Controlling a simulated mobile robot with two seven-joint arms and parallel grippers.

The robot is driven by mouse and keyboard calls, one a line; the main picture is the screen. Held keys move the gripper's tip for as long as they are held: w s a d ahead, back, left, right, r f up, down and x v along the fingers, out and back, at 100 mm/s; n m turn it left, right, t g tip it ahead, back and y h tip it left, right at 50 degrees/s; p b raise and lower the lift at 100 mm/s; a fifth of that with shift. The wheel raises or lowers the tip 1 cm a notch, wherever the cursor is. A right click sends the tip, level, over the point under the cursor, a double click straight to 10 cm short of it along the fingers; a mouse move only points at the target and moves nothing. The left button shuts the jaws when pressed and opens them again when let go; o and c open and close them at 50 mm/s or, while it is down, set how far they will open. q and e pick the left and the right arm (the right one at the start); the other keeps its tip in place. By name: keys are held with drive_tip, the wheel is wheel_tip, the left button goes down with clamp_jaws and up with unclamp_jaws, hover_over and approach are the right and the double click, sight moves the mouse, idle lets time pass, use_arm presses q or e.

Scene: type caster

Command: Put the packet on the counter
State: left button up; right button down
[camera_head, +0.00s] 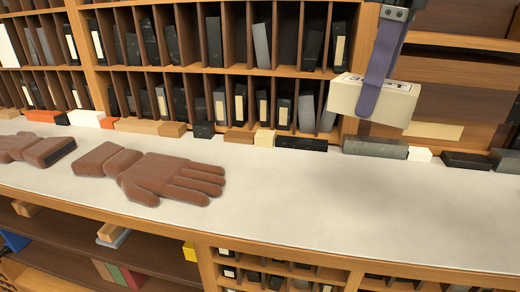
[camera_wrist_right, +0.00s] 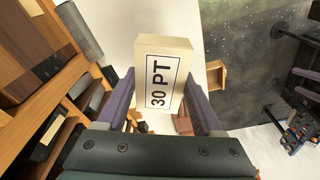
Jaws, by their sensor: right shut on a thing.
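The packet (camera_head: 374,100) is a cream block with a white label, held in the air above the counter's back part at the right of the head view. The right wrist view shows the packet (camera_wrist_right: 163,80) with the label "30 PT" between the two fingers. My right gripper (camera_head: 376,85) comes down from the top right and is shut on the packet. The counter (camera_head: 330,205) is a long pale surface below it, with a wide bare stretch. My left gripper is not in view.
Brown gloves (camera_head: 170,180) lie on the counter's left part. Dark and light blocks, including a grey one (camera_head: 375,148), line its back edge. Shelves with upright slots (camera_head: 205,45) stand behind. The counter's middle and right front are clear.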

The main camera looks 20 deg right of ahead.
drive_tip(key=p, duration=0.2)
hover_over(347, 203)
wheel_tip(347, 203, down, 9)
drive_tip(key=shift+s+f, duration=0.1)
drive_tip(key=shift+s, duration=0.05)
wheel_tip(347, 203, down, 4)
drive_tip(key=shift+f, duration=0.5)
drive_tip(key=shift+f, duration=0.15)
drive_tip(key=shift+c, duration=0.2)
unclamp_jaws()
drive_tip(key=shift+d, duration=0.1)
drive_tip(key=r, duration=0.8)
drive_tip(key=s+r+b, duration=0.1)
drive_tip(key=r, duration=0.3)
drive_tip(key=shift+s+d+r, duration=0.1)
drive_tip(key=shift+d, duration=0.3)
